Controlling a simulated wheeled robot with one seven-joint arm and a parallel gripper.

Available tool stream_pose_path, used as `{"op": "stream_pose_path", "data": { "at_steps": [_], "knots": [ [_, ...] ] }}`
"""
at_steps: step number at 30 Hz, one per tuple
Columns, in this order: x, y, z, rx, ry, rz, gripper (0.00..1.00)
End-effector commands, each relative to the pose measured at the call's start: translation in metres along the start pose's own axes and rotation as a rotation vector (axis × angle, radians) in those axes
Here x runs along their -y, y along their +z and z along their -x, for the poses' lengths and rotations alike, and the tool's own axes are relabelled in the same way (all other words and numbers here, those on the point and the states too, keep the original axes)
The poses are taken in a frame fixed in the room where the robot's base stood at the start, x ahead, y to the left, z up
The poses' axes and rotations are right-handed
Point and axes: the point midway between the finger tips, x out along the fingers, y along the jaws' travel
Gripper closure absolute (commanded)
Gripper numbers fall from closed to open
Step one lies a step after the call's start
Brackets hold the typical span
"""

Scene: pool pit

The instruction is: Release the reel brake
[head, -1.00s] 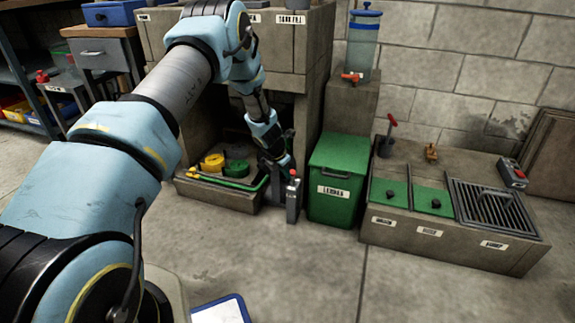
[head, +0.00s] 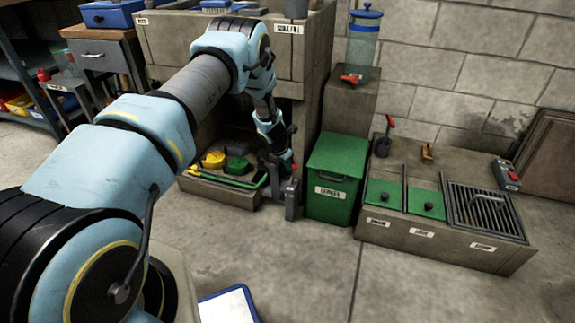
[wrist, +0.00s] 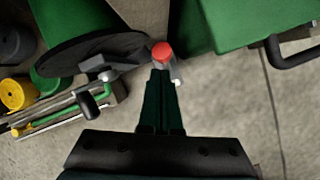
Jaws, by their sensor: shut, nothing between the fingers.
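A red round knob (wrist: 162,52) tops a small grey lever beside the reel in the wrist view. The red tip also shows in the head view (head: 294,167), above a grey upright bracket (head: 292,200). The reel shows as a green drum with a dark round flange (wrist: 90,58) at upper left of the wrist view. A crank with a black handle (wrist: 88,105) sits at the reel's side. My gripper (wrist: 161,76) is shut and empty, its fingertips right at the knob. Whether they touch it, I cannot tell. In the head view my arm hides most of the reel.
A green lidded bin (head: 333,190) stands close right of the bracket. A low tray (head: 222,190) with yellow and green items lies to the left. A concrete block with green lids and a grate (head: 484,212) stands farther right.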

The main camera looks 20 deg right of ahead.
Motion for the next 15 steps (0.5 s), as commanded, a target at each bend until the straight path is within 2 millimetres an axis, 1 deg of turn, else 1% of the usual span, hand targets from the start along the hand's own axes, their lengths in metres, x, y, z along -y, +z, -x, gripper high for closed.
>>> {"op": "stream_pose_path", "data": {
  "at_steps": [7, 15],
  "knots": [
    [-0.001, 0.001, 0.003, 0.001, 0.001, 0.0, 1.0],
    [-0.002, 0.006, 0.014, 0.001, 0.001, 0.0, 1.0]
  ]
}}
